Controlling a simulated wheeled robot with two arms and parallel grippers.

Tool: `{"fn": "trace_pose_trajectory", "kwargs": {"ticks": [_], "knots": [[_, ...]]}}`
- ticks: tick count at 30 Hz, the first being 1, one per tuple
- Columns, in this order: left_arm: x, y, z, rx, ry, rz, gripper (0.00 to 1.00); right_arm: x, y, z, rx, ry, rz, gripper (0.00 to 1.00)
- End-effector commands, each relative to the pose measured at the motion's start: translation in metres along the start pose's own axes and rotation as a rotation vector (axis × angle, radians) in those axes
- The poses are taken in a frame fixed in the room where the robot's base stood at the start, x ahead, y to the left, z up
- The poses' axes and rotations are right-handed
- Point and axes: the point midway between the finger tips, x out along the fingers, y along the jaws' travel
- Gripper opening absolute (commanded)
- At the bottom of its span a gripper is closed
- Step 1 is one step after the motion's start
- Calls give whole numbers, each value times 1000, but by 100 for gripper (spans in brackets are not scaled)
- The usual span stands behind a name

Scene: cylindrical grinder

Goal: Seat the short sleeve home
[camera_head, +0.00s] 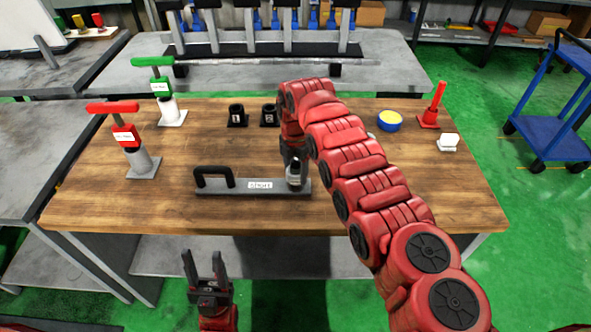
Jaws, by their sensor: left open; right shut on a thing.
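A grey fixture plate (235,188) with a black handle (214,171) and a "SHORT" label lies on the front middle of the wooden table. A small dark cylinder with a pale band (294,177), which looks like the short sleeve, is upright at the plate's right end. My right gripper (292,160) is shut on it from above; the arm hides most of the jaws. I cannot tell how far the sleeve sits down on the plate. My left gripper (205,268) is open and empty, in front of the table's edge.
Two black holders (237,115) stand behind the plate, one partly beside my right arm. Red (125,135) and green (161,88) T-handled tools stand at left. A blue bowl (389,121), red tool (433,108) and white block (448,142) are at right. The front-right table is clear.

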Motion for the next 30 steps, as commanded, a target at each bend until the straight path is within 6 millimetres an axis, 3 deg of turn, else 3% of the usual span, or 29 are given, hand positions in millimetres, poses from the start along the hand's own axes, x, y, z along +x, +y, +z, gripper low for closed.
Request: {"fn": "trace_pose_trajectory", "kwargs": {"ticks": [18, 19, 24, 30], "knots": [[-14, 1, 2, 0, 0, 0, 50, 16, 0, 0, 0, 0, 0, 0], [-12, 1, 2, 0, 0, 0, 50, 15, 0, 0, 0, -1, 1, 71], [-12, 1, 2, 0, 0, 0, 50, 15, 0, 0, 0, 0, 0, 100], [-12, 1, 2, 0, 0, 0, 50, 15, 0, 0, 0, 0, 0, 100]]}}
